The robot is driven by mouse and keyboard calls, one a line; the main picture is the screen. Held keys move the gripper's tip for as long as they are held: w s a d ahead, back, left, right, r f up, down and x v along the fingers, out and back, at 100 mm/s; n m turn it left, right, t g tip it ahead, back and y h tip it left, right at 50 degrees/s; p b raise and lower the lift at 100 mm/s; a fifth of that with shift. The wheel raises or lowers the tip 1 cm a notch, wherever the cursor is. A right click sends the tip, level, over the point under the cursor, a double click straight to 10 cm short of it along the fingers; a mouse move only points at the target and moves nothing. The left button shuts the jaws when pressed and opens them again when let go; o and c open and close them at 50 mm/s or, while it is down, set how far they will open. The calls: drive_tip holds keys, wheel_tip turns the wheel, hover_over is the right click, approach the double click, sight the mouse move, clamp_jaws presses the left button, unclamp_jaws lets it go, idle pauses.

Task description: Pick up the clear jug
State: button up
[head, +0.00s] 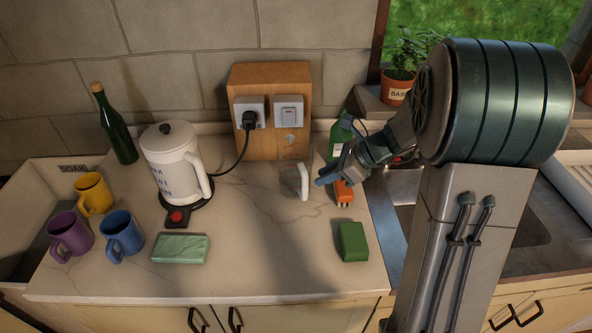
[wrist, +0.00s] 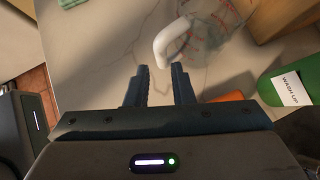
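The clear jug stands on the pale counter in front of the wooden socket box; its see-through body is faint in the head view, and its white handle (head: 304,182) stands out, facing my gripper. In the wrist view the jug (wrist: 212,32) is at the top, with red markings on its wall and the handle (wrist: 170,43) curving down toward my fingertips. My gripper (wrist: 160,78) is open and empty, with the handle's end in line with the gap between the fingers. In the head view my gripper (head: 322,181) is just right of the handle.
A green wash-up bottle (head: 341,136) and an orange item (head: 343,193) stand close by my gripper. A green sponge (head: 353,241) lies nearer the front. A white kettle (head: 173,170), a dark bottle (head: 116,132), several mugs and a green soap-like block (head: 181,248) are to the left.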

sight(298, 174)
drive_tip(key=shift+d+f+p+x, duration=0.1)
drive_tip(key=shift+p+x, duration=0.15)
drive_tip(key=shift+x, duration=2.3)
drive_tip(key=shift+d+f+p+x, duration=0.1)
drive_tip(key=shift+p+x, duration=0.15)
drive_tip(key=shift+x, duration=2.25)
clamp_jaws()
